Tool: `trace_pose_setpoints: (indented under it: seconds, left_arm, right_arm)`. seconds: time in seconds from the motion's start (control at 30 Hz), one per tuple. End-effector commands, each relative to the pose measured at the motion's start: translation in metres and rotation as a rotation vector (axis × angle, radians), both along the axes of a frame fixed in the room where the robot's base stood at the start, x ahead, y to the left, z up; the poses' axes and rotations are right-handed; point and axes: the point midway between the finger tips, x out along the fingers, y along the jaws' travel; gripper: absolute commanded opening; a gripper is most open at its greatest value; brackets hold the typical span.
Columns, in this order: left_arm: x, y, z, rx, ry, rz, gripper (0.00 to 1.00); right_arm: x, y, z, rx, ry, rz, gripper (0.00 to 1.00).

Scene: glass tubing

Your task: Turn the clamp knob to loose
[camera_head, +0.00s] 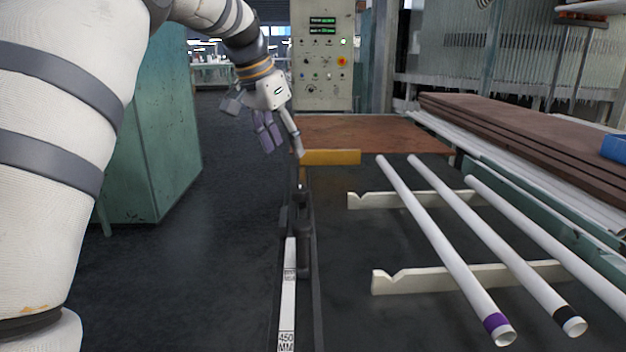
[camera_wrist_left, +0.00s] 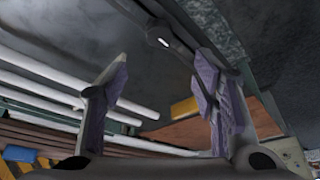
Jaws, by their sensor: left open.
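A dark clamp (camera_head: 302,235) sits on the narrow rail that carries a white millimetre scale (camera_head: 288,300), in the middle of the head view. Its knob is small and dark, and I cannot make out how it is turned. My left gripper (camera_head: 285,150) is above and beyond the clamp, with its fingers spread and pointing down. In the left wrist view the open fingers with purple pads (camera_wrist_left: 162,75) have nothing between them. A dark bar with a small pale mark (camera_wrist_left: 164,43) shows beyond them, apart from the pads; it may be part of the clamp. My right gripper is not in view.
White glass tubes (camera_head: 440,245) lie on notched cream supports (camera_head: 400,284) to the right. A yellow block (camera_head: 330,157) sits at the brown table's (camera_head: 375,135) near edge, close to the gripper. A green cabinet (camera_head: 150,150) stands left. A control panel (camera_head: 322,75) stands behind.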

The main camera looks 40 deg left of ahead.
Motion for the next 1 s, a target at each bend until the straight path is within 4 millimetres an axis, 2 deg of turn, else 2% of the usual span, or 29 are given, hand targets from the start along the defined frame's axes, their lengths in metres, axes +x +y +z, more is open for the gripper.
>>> trace_pose_setpoints:
  seconds: [0.2, 0.4, 0.57, 0.8, 0.83, 0.87, 1.0]
  left_arm:
    - [0.02, -0.003, -0.052, 0.0, 0.007, 0.0, 0.54]
    - [0.037, -0.004, -0.092, -0.001, 0.005, 0.001, 0.54]
    - [0.043, -0.004, -0.105, 0.0, 0.003, 0.001, 0.54]
    - [0.043, -0.005, -0.106, 0.0, 0.0, 0.001, 0.54]
    - [0.043, -0.005, -0.105, 0.0, 0.0, 0.001, 0.52]
    - [0.043, -0.005, -0.105, 0.0, 0.0, 0.001, 0.45]
    - [0.043, -0.005, -0.105, 0.0, 0.0, 0.001, 0.13]
  right_arm:
    - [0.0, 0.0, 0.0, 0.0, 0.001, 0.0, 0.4]
    - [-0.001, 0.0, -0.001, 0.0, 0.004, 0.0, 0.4]
    - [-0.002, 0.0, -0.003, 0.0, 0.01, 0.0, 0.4]
    - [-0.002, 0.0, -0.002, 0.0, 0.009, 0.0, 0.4]
    - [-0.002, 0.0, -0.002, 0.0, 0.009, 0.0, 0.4]
    - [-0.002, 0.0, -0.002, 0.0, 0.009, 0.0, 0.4]
    - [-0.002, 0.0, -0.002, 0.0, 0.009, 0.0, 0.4]
